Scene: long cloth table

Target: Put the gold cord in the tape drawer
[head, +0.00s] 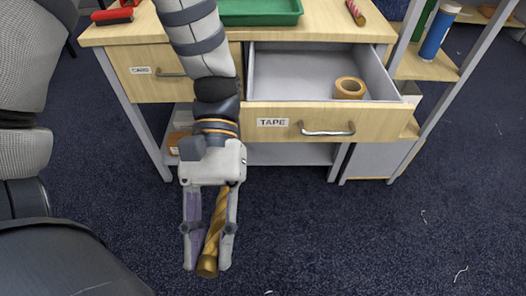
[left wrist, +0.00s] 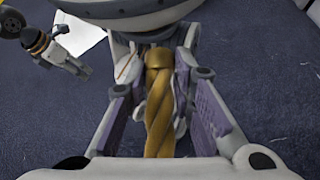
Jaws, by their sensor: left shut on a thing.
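The gold cord (head: 215,232) is a twisted, stick-like bundle held between the fingers of my left gripper (head: 207,264). The gripper is shut on it, pointing down over the floor in front of the desk. The cord also shows in the left wrist view (left wrist: 159,110), between the finger pads. The tape drawer (head: 385,123), labelled TAPE, is pulled open, to the right of and beyond the gripper. A tan tape roll (head: 349,88) lies inside at its right.
A shut drawer (head: 145,85) is left of the tape drawer, partly behind my left arm. The desktop holds a green tray (head: 260,16), a red object (head: 113,15) and a red-and-gold twisted bundle (head: 355,12). A shelf rack (head: 425,67) with rolls stands at right. A chair (head: 60,260) is at left.

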